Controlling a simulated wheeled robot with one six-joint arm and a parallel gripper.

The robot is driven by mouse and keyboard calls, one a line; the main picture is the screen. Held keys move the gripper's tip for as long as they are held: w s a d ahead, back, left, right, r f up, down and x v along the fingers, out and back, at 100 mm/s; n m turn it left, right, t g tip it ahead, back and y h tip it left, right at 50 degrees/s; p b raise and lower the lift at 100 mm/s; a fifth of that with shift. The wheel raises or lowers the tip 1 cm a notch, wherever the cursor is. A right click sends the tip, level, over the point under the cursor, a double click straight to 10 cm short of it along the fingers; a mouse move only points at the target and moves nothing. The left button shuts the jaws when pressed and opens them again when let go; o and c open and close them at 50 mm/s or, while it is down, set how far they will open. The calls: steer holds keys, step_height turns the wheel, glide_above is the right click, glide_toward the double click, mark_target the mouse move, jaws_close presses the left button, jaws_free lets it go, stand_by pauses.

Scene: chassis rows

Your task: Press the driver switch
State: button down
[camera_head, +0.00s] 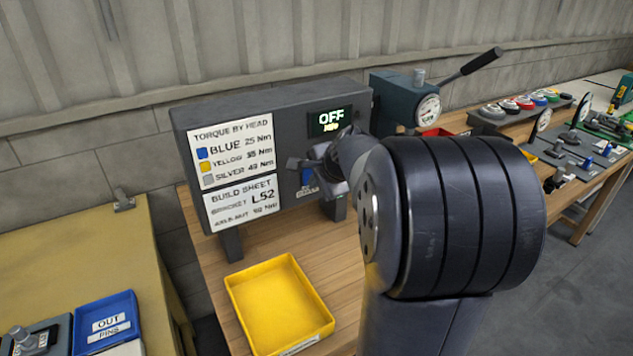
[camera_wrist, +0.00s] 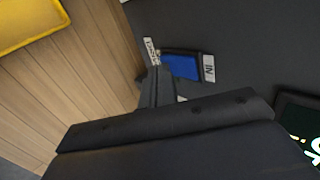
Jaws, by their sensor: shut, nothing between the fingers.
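The driver switch looks to be the blue rocker (camera_head: 308,177) low on the right of the grey panel's face (camera_head: 291,120). It also shows in the wrist view as a blue block (camera_wrist: 181,67), with an "IN" label at one end and a small white label beside it. My gripper (camera_head: 297,163) is shut and empty, in front of the panel close to the switch. In the wrist view its fingertips (camera_wrist: 158,75) lie just beside the blue block; I cannot tell whether they touch it.
A yellow tray (camera_head: 232,290) lies empty on the wooden bench (camera_head: 345,280) below the panel. A teal lever press with a dial (camera_head: 405,100) stands behind to the right. A blue "OUT" bin (camera_head: 105,312) sits at the left. The bench between tray and panel is clear.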

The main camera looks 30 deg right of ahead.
steer(key=shift+w+f, duration=0.1)
steer(key=shift+w, duration=0.1)
stand_by(0.3)
steer(key=shift+r+p, duration=0.75)
steer(key=shift+r, duration=0.15)
